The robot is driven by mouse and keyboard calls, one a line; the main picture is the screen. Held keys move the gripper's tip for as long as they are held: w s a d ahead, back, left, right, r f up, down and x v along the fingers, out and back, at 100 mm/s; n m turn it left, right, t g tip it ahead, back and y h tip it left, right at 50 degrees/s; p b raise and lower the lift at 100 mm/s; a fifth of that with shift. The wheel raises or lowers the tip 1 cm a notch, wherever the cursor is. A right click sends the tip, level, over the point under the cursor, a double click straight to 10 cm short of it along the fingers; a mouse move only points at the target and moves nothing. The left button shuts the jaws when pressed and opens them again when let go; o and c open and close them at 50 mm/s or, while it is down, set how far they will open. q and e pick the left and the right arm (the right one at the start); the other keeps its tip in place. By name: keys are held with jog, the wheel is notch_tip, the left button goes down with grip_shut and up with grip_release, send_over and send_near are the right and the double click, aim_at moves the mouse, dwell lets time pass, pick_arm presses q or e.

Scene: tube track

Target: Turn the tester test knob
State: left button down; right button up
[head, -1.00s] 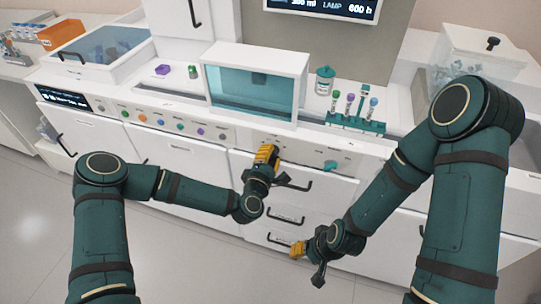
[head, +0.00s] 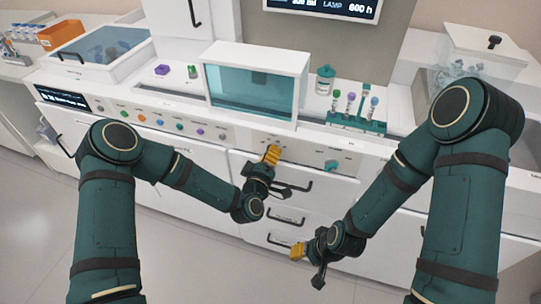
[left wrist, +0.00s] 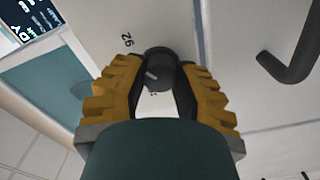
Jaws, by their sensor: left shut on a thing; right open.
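A dark round knob (left wrist: 161,58) with a pale pointer mark sits on the white front panel in the left wrist view. My left gripper (left wrist: 160,76) has its yellow fingers closed around it, one on each side. In the head view my left gripper (head: 271,155) is at the panel below the glass-fronted box and hides the knob. A teal knob (head: 331,165) is on the same panel further right, apart from both grippers. My right gripper (head: 297,251) is open and empty, low in front of the drawers.
A drawer handle (head: 297,188) is close below my left gripper; it also shows as a dark bar in the left wrist view (left wrist: 290,62). Coloured buttons (head: 160,122) line the panel to the left. A rack of capped tubes (head: 356,122) stands on the counter. The floor in front is clear.

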pick_arm(q)
jog(key=shift+w+r+m, duration=0.1)
jog(key=shift+m, duration=0.4)
jog(key=c, duration=0.6)
grip_release()
jog(key=v, duration=1.2)
